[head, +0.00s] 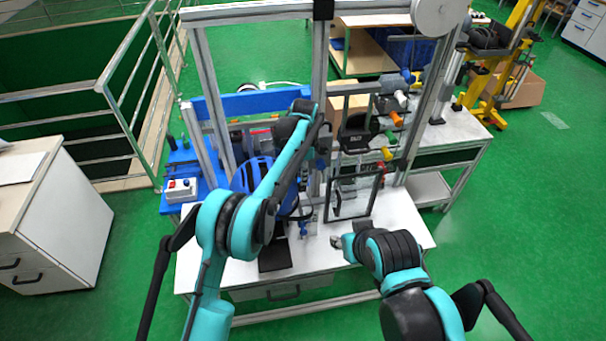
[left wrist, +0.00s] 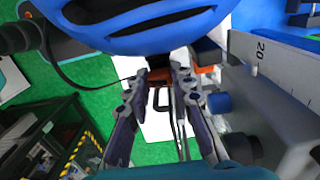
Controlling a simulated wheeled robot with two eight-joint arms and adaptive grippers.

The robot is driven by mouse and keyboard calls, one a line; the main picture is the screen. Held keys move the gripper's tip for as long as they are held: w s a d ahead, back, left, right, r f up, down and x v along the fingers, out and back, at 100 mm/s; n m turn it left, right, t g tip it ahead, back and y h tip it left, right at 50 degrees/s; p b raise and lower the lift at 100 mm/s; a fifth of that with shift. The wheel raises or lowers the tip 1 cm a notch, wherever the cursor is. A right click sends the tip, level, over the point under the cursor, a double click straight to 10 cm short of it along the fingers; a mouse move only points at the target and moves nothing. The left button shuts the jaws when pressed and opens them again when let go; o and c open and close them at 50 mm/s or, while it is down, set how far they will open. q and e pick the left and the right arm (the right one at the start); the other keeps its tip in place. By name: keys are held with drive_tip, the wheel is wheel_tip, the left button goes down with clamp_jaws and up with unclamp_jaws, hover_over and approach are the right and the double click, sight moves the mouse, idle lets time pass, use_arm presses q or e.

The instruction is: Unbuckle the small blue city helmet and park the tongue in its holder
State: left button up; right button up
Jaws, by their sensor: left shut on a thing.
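The blue helmet (head: 252,173) sits in the frame of the tower, partly hidden behind my left arm. Its blue and black shell (left wrist: 150,22) fills the top of the left wrist view. My left gripper (left wrist: 169,74) is just below the shell, shut on the dark buckle, with a black loop and straps (left wrist: 163,98) hanging by its fingers. An orange part shows right beside the fingertips. I cannot tell whether the tongue is still latched, and I cannot pick out its holder. My right gripper (head: 338,241) is low over the white table's front, away from the helmet; its jaw opening is unclear.
Grey metal posts (head: 318,80) of the tower surround the helmet. A dark-framed clear panel (head: 352,195) stands right of it. A blue side bench carries a white control box (head: 181,189) with buttons.

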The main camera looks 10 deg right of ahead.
use_arm(q)
drive_tip(key=shift+f+b, duration=0.35)
drive_tip(key=shift+f, duration=0.2)
idle(0.5)
idle(0.4)
drive_tip(key=o, duration=0.9)
drive_tip(key=shift+o, duration=0.2)
drive_tip(key=shift+r, duration=0.1)
wheel_tip(320, 180, up, 10)
drive_tip(key=d+p, duration=0.3)
drive_tip(key=p, duration=0.4)
idle(0.4)
drive_tip(key=shift+w+a, duration=0.1)
